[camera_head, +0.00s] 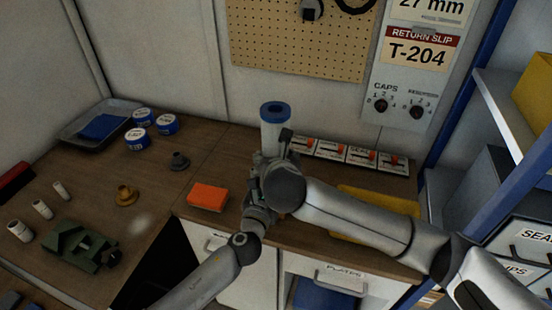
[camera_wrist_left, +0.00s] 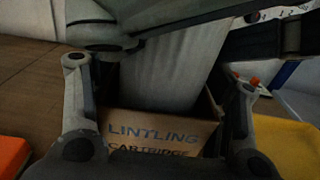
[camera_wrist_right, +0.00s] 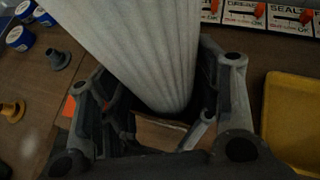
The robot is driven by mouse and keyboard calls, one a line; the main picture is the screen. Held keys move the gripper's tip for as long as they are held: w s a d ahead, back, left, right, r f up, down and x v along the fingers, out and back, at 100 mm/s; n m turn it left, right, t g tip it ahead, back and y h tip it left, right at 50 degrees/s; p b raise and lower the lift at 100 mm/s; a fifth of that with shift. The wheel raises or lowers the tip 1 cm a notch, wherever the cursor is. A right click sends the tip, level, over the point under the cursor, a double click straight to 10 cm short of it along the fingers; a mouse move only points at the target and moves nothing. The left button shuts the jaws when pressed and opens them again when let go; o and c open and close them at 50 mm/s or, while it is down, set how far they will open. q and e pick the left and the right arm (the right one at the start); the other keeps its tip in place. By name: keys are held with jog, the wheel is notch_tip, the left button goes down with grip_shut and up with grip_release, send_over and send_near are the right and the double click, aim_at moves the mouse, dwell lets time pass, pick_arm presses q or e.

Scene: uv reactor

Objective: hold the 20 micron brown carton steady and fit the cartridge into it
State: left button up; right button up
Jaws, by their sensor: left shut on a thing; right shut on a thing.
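The cartridge, a white pleated cylinder with a blue top cap (camera_head: 275,118), stands roughly upright in the head view. My right gripper (camera_wrist_right: 158,80) is shut on the cartridge (camera_wrist_right: 145,40). The brown carton (camera_wrist_left: 150,130), printed "LINTLING CARTRIDGE", shows in the left wrist view with its top open. My left gripper (camera_wrist_left: 160,80) is shut on the carton. The cartridge's lower end (camera_wrist_left: 165,85) is at the carton's mouth and passes behind its front wall; how deep it sits is hidden. In the head view my arms cover the carton. No micron number is readable.
An orange block (camera_head: 208,197) lies left of my grippers. A yellow tray (camera_head: 348,200) is at right, partly behind my right arm. Small labelled switch boxes (camera_head: 360,154) line the wall. Blue-lidded tubs (camera_head: 167,124) and a green fixture (camera_head: 82,246) stand farther left.

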jog(key=shift+f, duration=0.1)
jog(key=o, duration=1.2)
jog(key=shift+o, duration=0.7)
jog(key=shift+a, duration=0.1)
jog(key=shift+s, duration=0.1)
jog(key=shift+s, duration=0.1)
pick_arm(q)
jog(key=shift+o, duration=0.2)
jog(key=shift+s, duration=0.1)
pick_arm(e)
jog(key=v, duration=1.1)
jog(key=shift+d+r, duration=0.25)
jog(key=shift+r, duration=0.05)
